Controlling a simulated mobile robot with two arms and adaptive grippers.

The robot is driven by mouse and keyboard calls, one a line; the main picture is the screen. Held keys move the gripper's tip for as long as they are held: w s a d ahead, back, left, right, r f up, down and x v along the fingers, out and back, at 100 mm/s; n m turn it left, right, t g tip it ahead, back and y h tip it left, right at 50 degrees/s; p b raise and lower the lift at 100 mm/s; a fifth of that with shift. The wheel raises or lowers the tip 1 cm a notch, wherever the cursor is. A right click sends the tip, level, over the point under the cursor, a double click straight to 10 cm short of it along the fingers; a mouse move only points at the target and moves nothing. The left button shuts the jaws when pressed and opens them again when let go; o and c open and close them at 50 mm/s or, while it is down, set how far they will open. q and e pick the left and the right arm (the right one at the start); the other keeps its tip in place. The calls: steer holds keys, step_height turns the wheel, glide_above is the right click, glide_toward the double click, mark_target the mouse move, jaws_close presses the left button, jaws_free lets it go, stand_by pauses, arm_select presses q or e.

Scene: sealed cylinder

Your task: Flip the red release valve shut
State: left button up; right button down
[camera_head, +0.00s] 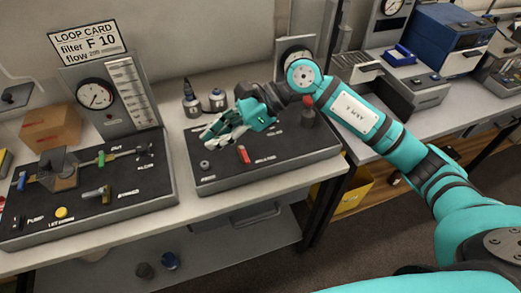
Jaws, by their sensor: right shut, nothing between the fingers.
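A small red lever (243,154) stands on the dark top of the middle panel (262,172), beside a white label too small to read. Another red part (308,100) shows at the top of a dark cylinder (307,117) at the panel's back right, partly behind my right arm. I cannot tell from the labels which is the release valve. My right gripper (212,134) is shut and empty, above the panel's left part, up and left of the red lever and apart from it in the picture. My left gripper is not in view.
A left panel (130,190) carries a gauge (95,94), a green handle (101,159), a blue handle (22,180) and a yellow button (61,212). Small bottles (191,99) stand behind my right gripper. A blue machine (450,40) stands on the right bench.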

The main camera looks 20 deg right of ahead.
mark_target(244, 155)
steer(key=w+d+f+n+h, duration=0.1)
steer(key=d+h, duration=0.7)
steer(key=d, duration=0.9)
steer(key=shift+w+f+h, duration=0.4)
steer(key=shift+w+f, duration=0.3)
steer(key=shift+w, duration=0.45)
steer(key=p+x, duration=0.3)
steer(key=x, duration=0.6)
steer(key=shift+s+a+f, duration=0.1)
steer(key=shift+f, duration=0.2)
steer(key=a+p, duration=0.2)
steer(key=a, duration=0.1)
steer(key=shift+a+f, duration=0.1)
steer(key=shift+a+p, duration=0.35)
steer(key=shift+a, duration=0.05)
steer(key=shift+f, duration=0.1)
